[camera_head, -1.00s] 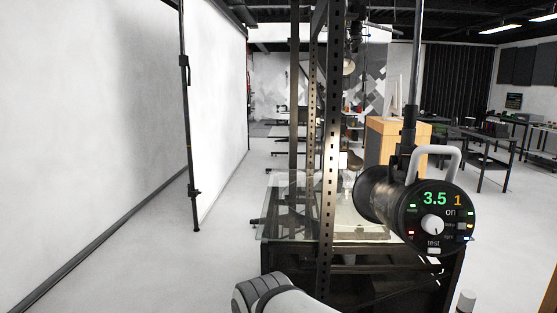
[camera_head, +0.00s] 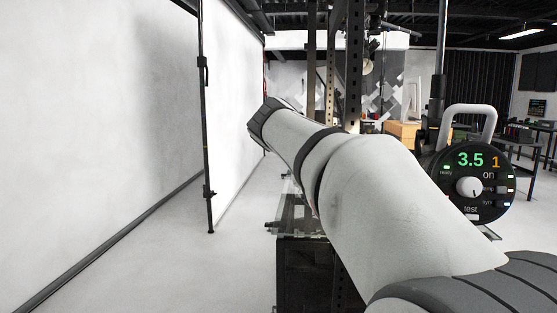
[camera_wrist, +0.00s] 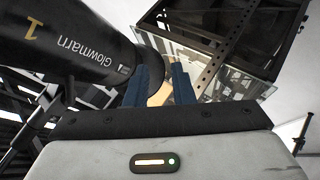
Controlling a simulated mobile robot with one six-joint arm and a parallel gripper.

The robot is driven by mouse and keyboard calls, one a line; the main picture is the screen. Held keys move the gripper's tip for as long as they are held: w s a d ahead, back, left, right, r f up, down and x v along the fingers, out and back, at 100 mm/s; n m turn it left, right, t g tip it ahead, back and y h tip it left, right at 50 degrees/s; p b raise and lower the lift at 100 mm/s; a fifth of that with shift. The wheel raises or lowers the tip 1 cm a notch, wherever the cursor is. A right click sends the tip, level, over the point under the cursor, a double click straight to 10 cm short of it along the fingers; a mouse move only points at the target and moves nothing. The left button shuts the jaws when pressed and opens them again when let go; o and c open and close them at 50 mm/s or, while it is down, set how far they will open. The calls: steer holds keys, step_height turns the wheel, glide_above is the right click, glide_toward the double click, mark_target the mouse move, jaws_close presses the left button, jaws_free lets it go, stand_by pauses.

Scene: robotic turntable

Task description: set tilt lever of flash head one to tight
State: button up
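Flash head one (camera_head: 475,192) is at the right in the head view, hung from a dark pole, its round rear panel reading 3.5 and 1. A pale loop handle (camera_head: 468,120) rises above the panel. I cannot make out the tilt lever in either view.
A glass-topped dark cart with a perforated upright (camera_head: 354,70) stands behind my arm; its frame (camera_wrist: 225,50) also shows in the wrist view. A backdrop stand (camera_head: 207,130) and white wall are at the left. The floor (camera_head: 150,255) there is clear.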

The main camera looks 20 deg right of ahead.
mark_target(415, 144)
steer(key=s+d+r+m+g+h+b, duration=0.2)
steer(key=d+r+m+g+h+b, duration=0.15)
steer(key=d+r+m, duration=0.45)
steer(key=shift+n+h, duration=0.25)
steer(key=shift+n, duration=0.55)
steer(key=d, duration=0.4)
steer(key=shift+s+d+r+p, duration=0.25)
steer(key=shift+d+r+p, duration=0.05)
steer(key=shift+d, duration=0.1)
steer(key=shift+d+f, duration=0.15)
steer(key=shift+d, duration=0.2)
steer(key=shift+c, duration=0.3)
jaws_close()
